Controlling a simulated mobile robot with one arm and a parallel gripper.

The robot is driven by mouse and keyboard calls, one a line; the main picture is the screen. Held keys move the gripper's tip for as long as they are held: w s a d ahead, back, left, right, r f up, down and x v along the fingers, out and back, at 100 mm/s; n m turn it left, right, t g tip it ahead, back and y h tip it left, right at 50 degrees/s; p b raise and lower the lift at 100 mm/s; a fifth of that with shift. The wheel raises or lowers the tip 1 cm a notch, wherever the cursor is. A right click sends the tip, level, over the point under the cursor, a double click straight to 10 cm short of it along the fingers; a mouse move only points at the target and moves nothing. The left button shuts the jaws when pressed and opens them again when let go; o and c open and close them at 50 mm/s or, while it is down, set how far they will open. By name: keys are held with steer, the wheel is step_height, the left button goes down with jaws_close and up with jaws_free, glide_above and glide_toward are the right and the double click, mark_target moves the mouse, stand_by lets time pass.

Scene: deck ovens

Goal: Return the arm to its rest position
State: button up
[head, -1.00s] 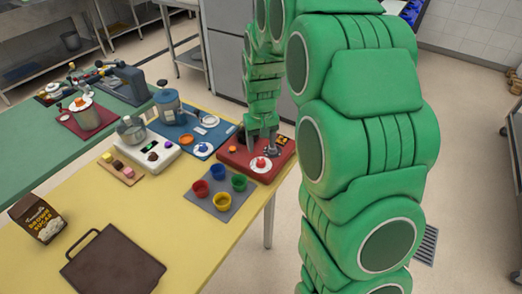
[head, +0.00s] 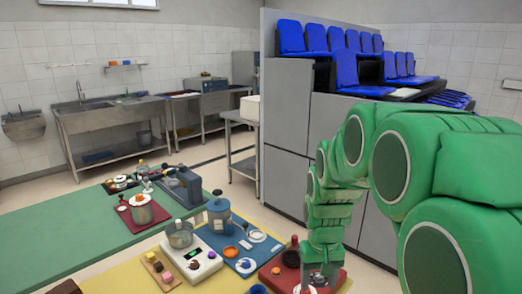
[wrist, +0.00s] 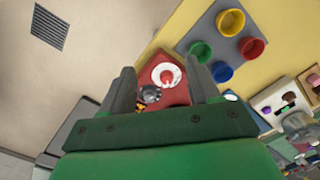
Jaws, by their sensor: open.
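My green arm comes in from the right and reaches down over the table. My gripper (head: 322,280) is above the red board (head: 275,281) at the table's far right corner. In the wrist view my gripper (wrist: 163,80) has its two grey fingers spread apart with nothing held between them. Beyond the fingers, the red board (wrist: 178,96) carries a white plate (wrist: 158,75) with a red and white piece on it. A dark round object (wrist: 150,94) sits beside the plate. How high the fingertips are above the board is hard to tell.
A grey mat with coloured cups (wrist: 224,69) lies near the red board. A blue board with a canister (head: 219,215), a white scale (head: 191,266) and a green table (head: 85,240) are to the left. A grey cabinet with blue seats (head: 345,68) stands behind.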

steer(key=s+r, duration=0.3)
steer(key=s, duration=1)
steer(key=s+r+g, duration=0.1)
steer(key=s+r, duration=0.1)
steer(key=s, duration=1.2)
steer(key=shift+d+r+m, duration=0.3)
steer(key=shift+r, duration=0.1)
